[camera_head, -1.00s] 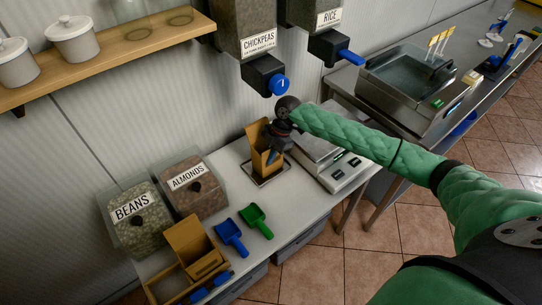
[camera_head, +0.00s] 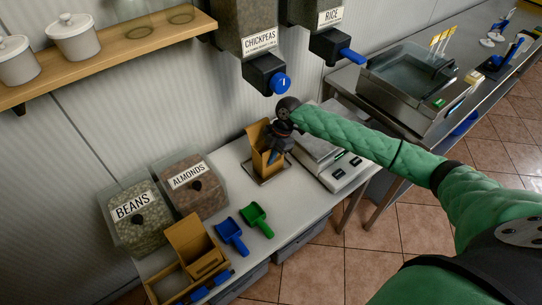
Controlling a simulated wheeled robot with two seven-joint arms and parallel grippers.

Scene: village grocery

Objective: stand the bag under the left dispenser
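The brown paper bag (camera_head: 261,160) stands upright on a small metal tray (camera_head: 267,181) on the counter. The left dispenser (camera_head: 266,74), labelled CHICKPEAS, hangs on the wall above the bag and has a blue knob. My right gripper (camera_head: 275,153) is at the bag's right side, reaching down from above, with its fingers at the bag's upper part. The fingers are small and partly hidden, so I cannot tell whether they close on the bag. My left gripper is out of view.
The RICE dispenser (camera_head: 337,48) hangs to the right. A scale (camera_head: 332,163) stands right of the bag.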

